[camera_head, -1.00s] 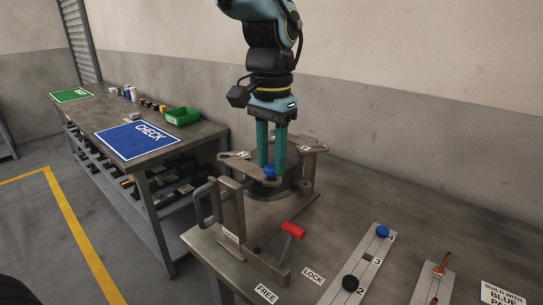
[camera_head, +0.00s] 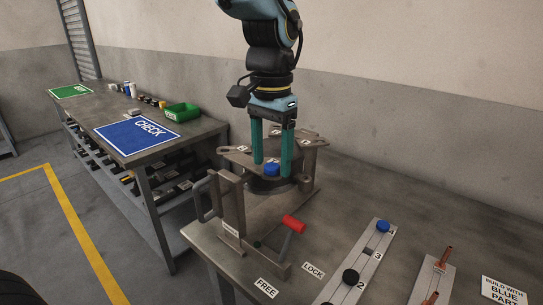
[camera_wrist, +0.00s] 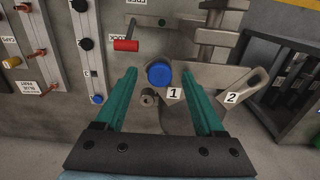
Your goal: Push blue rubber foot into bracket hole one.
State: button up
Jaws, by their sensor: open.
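A blue rubber foot (camera_head: 271,169) sits on the near part of the metal bracket (camera_head: 236,157) in the fixture. In the wrist view the same foot (camera_wrist: 159,75) stands beside the label 1 (camera_wrist: 174,93), where it covers the place of hole one. How deep it sits cannot be told. My gripper (camera_head: 272,164) is open, with one teal finger on each side of the foot and gaps between. Label 2 (camera_wrist: 232,98) marks another bracket arm, to the right in the wrist view.
A red-handled clamp lever (camera_head: 293,224) stands in front of the fixture. To its right, a numbered strip (camera_head: 367,263) holds another blue foot (camera_head: 382,226) and a black foot (camera_head: 351,277). A side bench carries a blue CHECK mat (camera_head: 125,146) and a green bin (camera_head: 182,116).

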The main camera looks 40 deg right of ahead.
aim_at(271, 166)
notch_tip(271, 166, up, 11)
jog(key=b, duration=0.1)
jog(key=shift+b, duration=0.35)
jog(key=shift+f, duration=0.1)
dwell(0.4)
jog(key=w+a+f+n, duration=0.7)
jog(key=w+a+f, duration=0.5)
jog(key=w+a, duration=0.3)
jog(key=s+a+f+n, duration=0.1)
jog(key=a+f+n, duration=0.2)
jog(key=a, duration=0.7)
jog(key=s+a+f+n+t, duration=0.1)
jog(key=a+f+n, duration=0.2)
jog(key=a, duration=0.7)
notch_tip(271, 166, down, 3)
jog(key=shift+r+n+t, duration=0.15)
jog(key=shift+n+t, duration=0.15)
jog(key=shift+n, duration=0.1)
